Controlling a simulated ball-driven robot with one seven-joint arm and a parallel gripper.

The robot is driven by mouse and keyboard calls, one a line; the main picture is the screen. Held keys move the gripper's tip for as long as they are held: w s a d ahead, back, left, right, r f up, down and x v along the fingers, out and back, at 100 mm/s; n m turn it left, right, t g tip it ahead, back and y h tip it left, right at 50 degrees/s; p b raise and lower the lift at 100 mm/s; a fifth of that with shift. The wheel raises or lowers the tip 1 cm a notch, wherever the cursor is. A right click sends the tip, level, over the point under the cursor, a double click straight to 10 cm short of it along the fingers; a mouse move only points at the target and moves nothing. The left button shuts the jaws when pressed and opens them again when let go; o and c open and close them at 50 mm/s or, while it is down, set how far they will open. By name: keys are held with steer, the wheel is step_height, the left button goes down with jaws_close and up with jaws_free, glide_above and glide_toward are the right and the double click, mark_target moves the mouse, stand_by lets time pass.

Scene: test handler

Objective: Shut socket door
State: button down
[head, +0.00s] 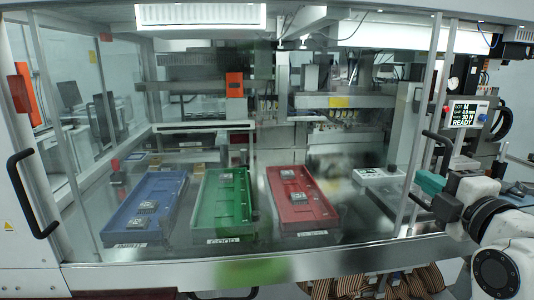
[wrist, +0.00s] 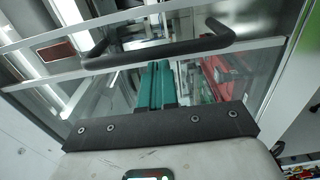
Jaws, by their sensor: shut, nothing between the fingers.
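The clear door at the right of the machine has a black bar handle (head: 434,157), which also crosses the top of the wrist view (wrist: 165,50). The handle sits on a grey metal frame. My gripper (head: 428,184) has teal fingers and is beside the lower part of this handle in the head view. In the wrist view my gripper (wrist: 157,66) is shut and empty, its fingertips pointing at the middle of the handle bar. I cannot tell whether they touch it. How far the door stands open is not clear from these views.
Behind the glass lie a blue tray (head: 121,226), a green tray (head: 208,218) and a red tray (head: 322,215) with small parts. A second black handle (head: 24,194) is at the far left. A small status screen (head: 466,115) reading READY hangs above my arm.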

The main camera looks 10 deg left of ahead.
steer(key=w+d+b, duration=0.2)
steer(key=w+d, duration=0.1)
steer(key=d, duration=0.6)
steer(key=w+d+b, duration=0.3)
steer(key=d, duration=0.7)
steer(key=shift+b, duration=0.3)
steer(key=shift+w+d, duration=0.1)
steer(key=w+d, duration=0.3)
steer(key=d, duration=0.6)
steer(key=w+d, duration=0.3)
steer(key=d, duration=0.7)
steer(key=shift+b, duration=0.35)
steer(key=shift+w, duration=0.1)
